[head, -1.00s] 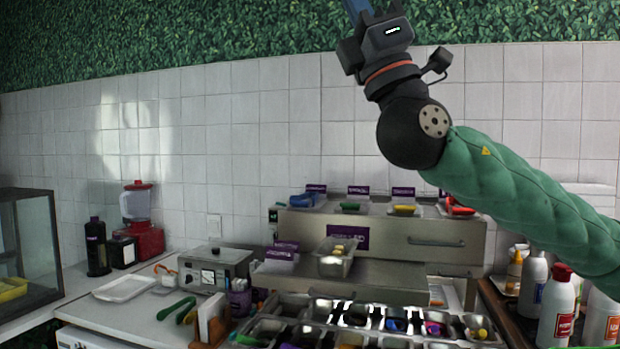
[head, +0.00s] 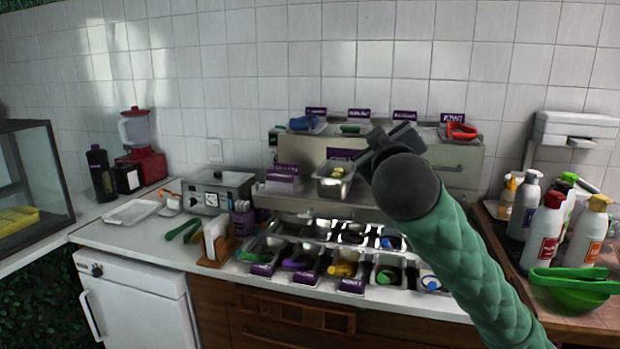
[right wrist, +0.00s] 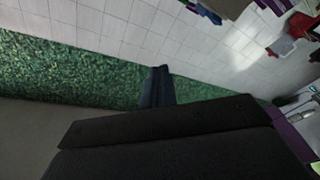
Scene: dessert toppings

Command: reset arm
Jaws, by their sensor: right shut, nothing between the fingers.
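My right arm, in a green quilted sleeve, comes in from the lower right of the head view. Its dark wrist and gripper (head: 385,145) stand in front of the steel topping station and cover part of it. The fingertips are hard to make out there. In the right wrist view my right gripper's fingers (right wrist: 158,82) are together with nothing between them, against the tiled wall and green hedge strip. My left gripper is not in view.
A metal tray (head: 334,180) sits on the station, with several topping bins below. Bottles (head: 545,235) and a green bowl (head: 570,297) stand at the right. A red blender (head: 140,150), a toaster-like box (head: 215,192) and a glass case (head: 35,180) are at the left.

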